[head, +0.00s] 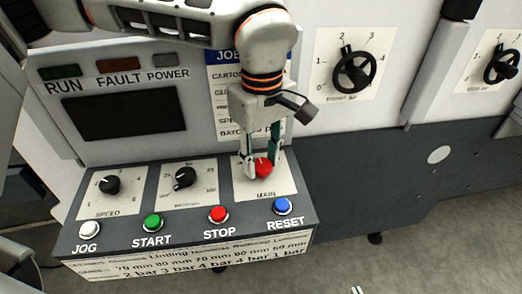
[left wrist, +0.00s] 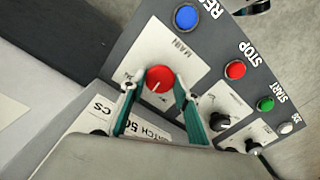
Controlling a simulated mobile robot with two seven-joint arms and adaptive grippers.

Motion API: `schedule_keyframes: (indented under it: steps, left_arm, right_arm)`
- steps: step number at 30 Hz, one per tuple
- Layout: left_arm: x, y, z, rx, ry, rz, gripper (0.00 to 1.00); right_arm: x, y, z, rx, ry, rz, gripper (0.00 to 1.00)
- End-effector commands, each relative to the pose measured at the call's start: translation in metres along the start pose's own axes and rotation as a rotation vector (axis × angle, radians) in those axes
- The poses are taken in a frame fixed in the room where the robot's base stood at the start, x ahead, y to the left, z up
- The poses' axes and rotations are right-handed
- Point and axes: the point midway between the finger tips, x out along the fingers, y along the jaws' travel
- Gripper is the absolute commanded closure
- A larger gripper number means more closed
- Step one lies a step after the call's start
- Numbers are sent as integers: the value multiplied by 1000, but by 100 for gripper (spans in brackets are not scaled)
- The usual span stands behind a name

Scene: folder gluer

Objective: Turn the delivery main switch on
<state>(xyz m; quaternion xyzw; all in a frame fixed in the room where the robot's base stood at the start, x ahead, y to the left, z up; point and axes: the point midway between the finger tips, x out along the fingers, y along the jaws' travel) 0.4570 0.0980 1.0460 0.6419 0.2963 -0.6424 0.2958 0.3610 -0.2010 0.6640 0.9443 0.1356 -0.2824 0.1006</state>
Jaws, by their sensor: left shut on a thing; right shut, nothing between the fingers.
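The main switch is a red round knob (head: 263,168) on a white plate marked MAIN, at the right of the sloped control panel (head: 235,198). In the left wrist view the red knob (left wrist: 160,79) shows a pale pointer line on its face. My left gripper (head: 259,172) reaches down from above, its two green-sided fingers on either side of the knob. It is shut on the knob; in the left wrist view the fingertips (left wrist: 155,90) flank it. The switch's position marks are too small to read.
Jog (head: 89,229), start (head: 152,222), stop (head: 218,214) and reset (head: 282,206) buttons line the panel's front edge. Speed (head: 109,185) and another black knob (head: 184,178) sit left of the switch. A dark screen (head: 125,113) stands behind. Handwheels (head: 355,71) are at right.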

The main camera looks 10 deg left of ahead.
Motion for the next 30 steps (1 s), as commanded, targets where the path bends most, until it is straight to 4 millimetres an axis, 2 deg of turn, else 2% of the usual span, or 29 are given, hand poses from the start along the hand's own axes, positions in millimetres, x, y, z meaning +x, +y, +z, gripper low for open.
schedule_keyframes:
  steps: [1, 6, 16, 24, 30]
  left_arm:
    - [-4, 0, 0, 45, 1, 2, 90]
    - [-4, 0, 0, 207, 0, 1, 90]
    - [-4, 1, 0, 515, 1, 2, 90]
    - [-2, 1, 0, 717, 1, 2, 90]
    - [-2, 1, 0, 813, 1, 2, 90]
  right_arm:
    - [-4, 2, -9, -1, 5, 1, 100]
    - [-11, 4, -23, -1, 12, 4, 100]
    - [-22, 7, -39, -2, 11, 5, 100]
    - [-26, 19, -22, -1, -35, 26, 100]
    - [-27, 20, -16, 1, -51, 29, 100]
